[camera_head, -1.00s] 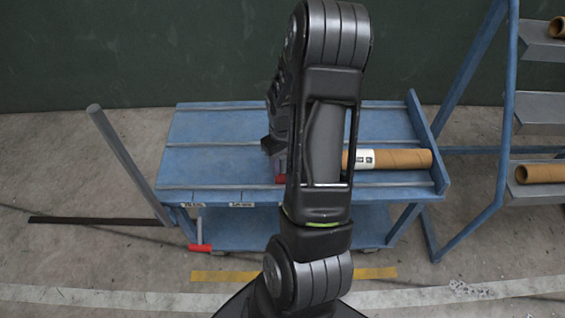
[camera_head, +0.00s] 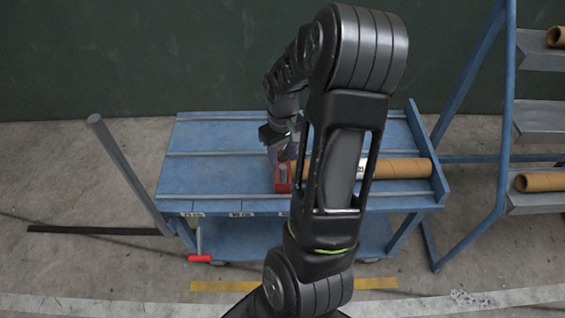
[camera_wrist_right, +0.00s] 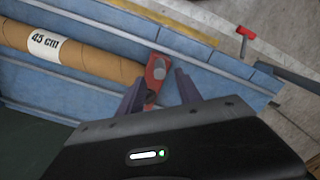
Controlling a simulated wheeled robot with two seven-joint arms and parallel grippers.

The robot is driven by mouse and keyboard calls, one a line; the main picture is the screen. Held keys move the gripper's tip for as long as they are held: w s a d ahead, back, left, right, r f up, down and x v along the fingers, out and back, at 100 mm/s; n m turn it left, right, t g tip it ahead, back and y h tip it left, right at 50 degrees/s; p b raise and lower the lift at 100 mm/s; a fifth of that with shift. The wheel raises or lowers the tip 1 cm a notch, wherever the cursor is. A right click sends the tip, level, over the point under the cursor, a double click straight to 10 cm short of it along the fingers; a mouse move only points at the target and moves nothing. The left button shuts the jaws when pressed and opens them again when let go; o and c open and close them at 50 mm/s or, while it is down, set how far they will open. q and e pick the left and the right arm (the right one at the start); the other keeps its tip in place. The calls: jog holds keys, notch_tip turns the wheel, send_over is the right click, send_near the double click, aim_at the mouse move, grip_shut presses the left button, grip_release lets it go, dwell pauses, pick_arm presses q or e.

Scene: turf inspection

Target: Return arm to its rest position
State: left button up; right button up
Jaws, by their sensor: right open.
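My right arm (camera_head: 345,150) reaches over a blue cart (camera_head: 215,175). My right gripper (camera_head: 279,150) is over the cart top, close above a red block-like piece (camera_head: 283,178). In the right wrist view the gripper (camera_wrist_right: 160,80) is open. The red piece also shows there (camera_wrist_right: 155,75), between and beyond the fingers; I cannot tell whether they touch it. A brown cardboard tube (camera_head: 405,168) lies on the cart beside the red piece, partly hidden behind my arm. Its label reads 45 cm in the wrist view (camera_wrist_right: 42,45). My left gripper is not in view.
A blue rack (camera_head: 535,122) with grey shelves holding brown tubes stands at the right. A grey post (camera_head: 130,175) leans at the cart's left side, near a red handle (camera_head: 200,258). The cart top's left part is clear. A green wall (camera_head: 200,60) stands behind.

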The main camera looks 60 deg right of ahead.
dwell(0.7)
